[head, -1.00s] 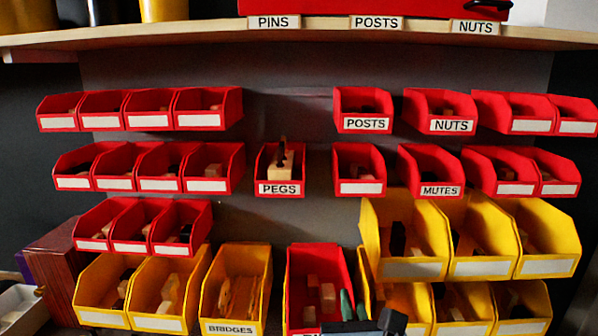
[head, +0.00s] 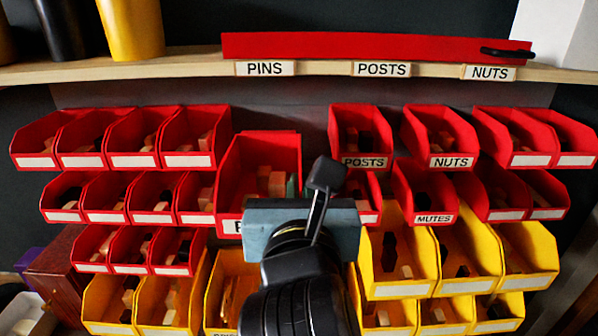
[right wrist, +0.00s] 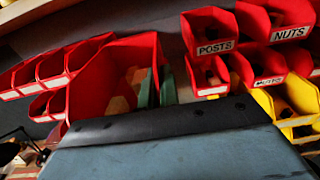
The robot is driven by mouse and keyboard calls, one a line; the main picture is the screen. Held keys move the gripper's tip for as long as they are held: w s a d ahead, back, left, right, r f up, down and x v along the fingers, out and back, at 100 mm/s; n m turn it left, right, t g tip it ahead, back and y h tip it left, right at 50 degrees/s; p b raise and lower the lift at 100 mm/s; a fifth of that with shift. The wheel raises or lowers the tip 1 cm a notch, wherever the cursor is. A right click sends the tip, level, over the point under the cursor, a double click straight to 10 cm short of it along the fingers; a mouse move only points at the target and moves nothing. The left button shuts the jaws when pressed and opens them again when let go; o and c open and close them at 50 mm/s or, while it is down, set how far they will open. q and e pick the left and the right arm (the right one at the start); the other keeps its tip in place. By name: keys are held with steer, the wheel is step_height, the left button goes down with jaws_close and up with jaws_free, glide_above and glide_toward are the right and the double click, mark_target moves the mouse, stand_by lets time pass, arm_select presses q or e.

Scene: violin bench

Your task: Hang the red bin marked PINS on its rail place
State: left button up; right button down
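The red bin (head: 258,165) is raised in front of the rails, below the PINS shelf label (head: 265,68). Only the first letter, P, of its own label shows. My right gripper (head: 300,215) is at the bin's front edge and covers most of that label; its fingertips are hidden, but the bin rides with it. In the right wrist view the bin (right wrist: 112,78), with wooden pieces and green items inside, stands just beyond the gripper (right wrist: 170,125). The rail place under the PINS label is mostly hidden behind the bin. My left gripper is not in view.
The red POSTS bin (head: 360,135) hangs close to the right, and a row of red bins (head: 190,140) hangs to the left. The shelf (head: 150,70) runs above. Yellow bins (head: 400,262) stand lower right. The PEGS bin is hidden behind the held bin.

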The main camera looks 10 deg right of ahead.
mark_target(299, 135)
steer(key=shift+s, duration=0.1)
steer(key=shift+r+x, duration=0.15)
steer(key=shift+x, duration=2.7)
steer(key=shift+r+x, duration=0.2)
steer(key=shift+x, duration=2.6)
steer(key=shift+r+x, duration=0.15)
steer(key=shift+x, duration=2.7)
steer(key=shift+x, duration=1.65)
steer(key=shift+f+b, duration=0.55)
steer(key=shift+f, duration=0.25)
